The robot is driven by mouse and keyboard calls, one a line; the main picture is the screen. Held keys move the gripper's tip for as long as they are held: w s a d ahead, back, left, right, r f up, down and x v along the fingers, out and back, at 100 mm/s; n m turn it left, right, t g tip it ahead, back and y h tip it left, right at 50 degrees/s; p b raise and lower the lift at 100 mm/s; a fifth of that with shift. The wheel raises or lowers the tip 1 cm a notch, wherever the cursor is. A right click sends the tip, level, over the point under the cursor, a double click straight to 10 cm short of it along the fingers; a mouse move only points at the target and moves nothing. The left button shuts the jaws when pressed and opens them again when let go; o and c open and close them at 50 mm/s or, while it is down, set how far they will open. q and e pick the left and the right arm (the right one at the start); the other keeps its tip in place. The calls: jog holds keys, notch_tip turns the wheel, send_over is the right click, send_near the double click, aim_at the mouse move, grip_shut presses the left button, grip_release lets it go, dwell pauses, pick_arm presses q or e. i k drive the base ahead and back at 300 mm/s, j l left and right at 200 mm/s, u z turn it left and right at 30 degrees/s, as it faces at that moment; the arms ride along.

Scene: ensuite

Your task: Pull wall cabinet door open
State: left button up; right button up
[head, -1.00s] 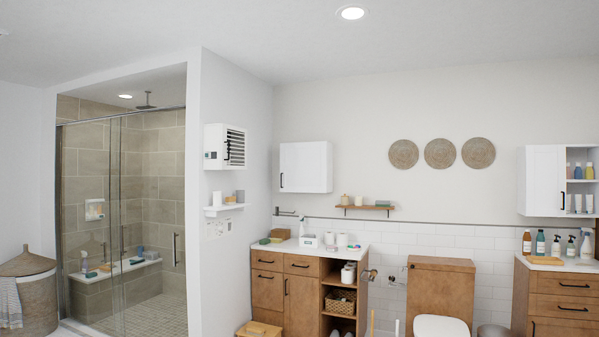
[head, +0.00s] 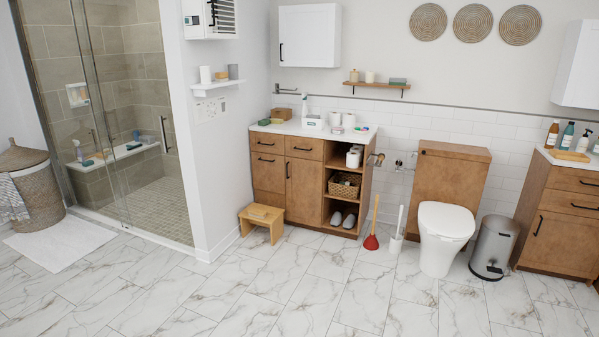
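A white wall cabinet (head: 309,36) hangs on the back wall above the wooden vanity, its door shut, with a black vertical handle (head: 282,52) at the door's lower left. A second white wall cabinet (head: 580,65) is partly in view at the right edge; its handle and shelves are out of the picture. A small white louvred wall cabinet (head: 209,18) hangs on the side wall, cut by the top edge, with a dark handle on its front. Neither of my grippers is in view.
A wooden vanity (head: 270,189), a yellow step stool (head: 262,221), a toilet (head: 443,235), a red plunger (head: 371,241) and a steel bin (head: 492,245) line the back wall. A glass shower stands left. The marble floor (head: 260,290) in front is clear.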

aim_at(307, 32)
jog(key=i+z, duration=0.1)
jog(key=i, duration=0.55)
jog(key=i+z, duration=0.1)
jog(key=i, duration=0.5)
jog(key=i+j+z, duration=0.1)
jog(key=i, duration=0.55)
jog(key=i+j+z, duration=0.15)
jog(key=i, duration=0.45)
jog(key=i+u, duration=0.3)
jog(key=i, duration=0.3)
jog(key=i+l+u, duration=0.1)
jog(key=i+u, duration=0.15)
jog(key=i, duration=0.35)
jog(key=i+l+u, duration=0.3)
jog(key=i, duration=0.3)
